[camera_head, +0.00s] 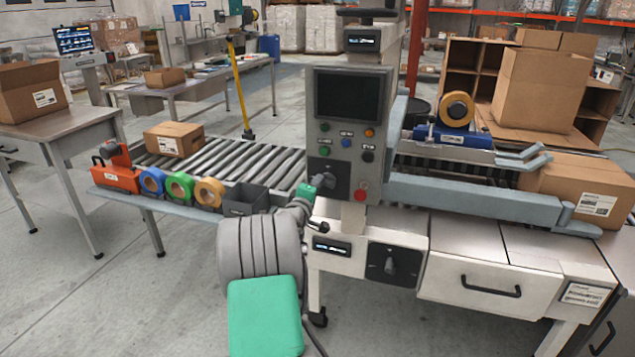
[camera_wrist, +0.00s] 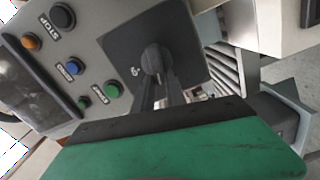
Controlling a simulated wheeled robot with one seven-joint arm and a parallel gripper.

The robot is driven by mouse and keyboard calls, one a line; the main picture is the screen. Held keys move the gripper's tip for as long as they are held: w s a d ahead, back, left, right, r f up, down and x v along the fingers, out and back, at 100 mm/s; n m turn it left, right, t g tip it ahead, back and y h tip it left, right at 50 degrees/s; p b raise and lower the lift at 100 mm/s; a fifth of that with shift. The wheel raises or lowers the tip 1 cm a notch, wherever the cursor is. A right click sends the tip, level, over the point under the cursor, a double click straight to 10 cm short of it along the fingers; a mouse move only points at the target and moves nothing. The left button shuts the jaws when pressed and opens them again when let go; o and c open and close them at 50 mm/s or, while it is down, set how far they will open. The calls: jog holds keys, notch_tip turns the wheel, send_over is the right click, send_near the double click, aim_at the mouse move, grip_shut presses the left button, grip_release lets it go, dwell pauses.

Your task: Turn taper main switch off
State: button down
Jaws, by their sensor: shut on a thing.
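A dark square switch plate (camera_wrist: 190,42) with a black rotary knob (camera_wrist: 152,58) fills the middle of the wrist view. A small white mark, seemingly a 0, is left of the knob. My gripper (camera_wrist: 158,78) is shut on this knob, one dark finger on each side. In the head view the switch plate (camera_head: 341,172) is low on the grey control panel (camera_head: 375,190), and my gripper (camera_head: 318,182) reaches it from the lower left. My fingers partly hide the knob there. A second rotary switch (camera_head: 390,264) is on the white cabinet below.
The panel has a dark screen (camera_head: 347,95), several buttons and a red button (camera_head: 361,195) close right of the switch. A roller conveyor (camera_head: 262,165) with tape rolls and a grey bin (camera_head: 245,199) stands left. A boxed carton (camera_head: 585,190) is right.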

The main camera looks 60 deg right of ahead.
jog(key=shift+f+n+p, duration=0.25)
jog(key=shift+n+p, duration=0.1)
jog(key=shift+n, duration=0.85)
jog(key=c, duration=1.4)
grip_release()
jog(key=shift+o, duration=0.2)
jog(key=s+a, duration=0.1)
jog(key=a, duration=0.6)
jog(key=shift+a, duration=0.4)
jog(key=shift+s, duration=0.1)
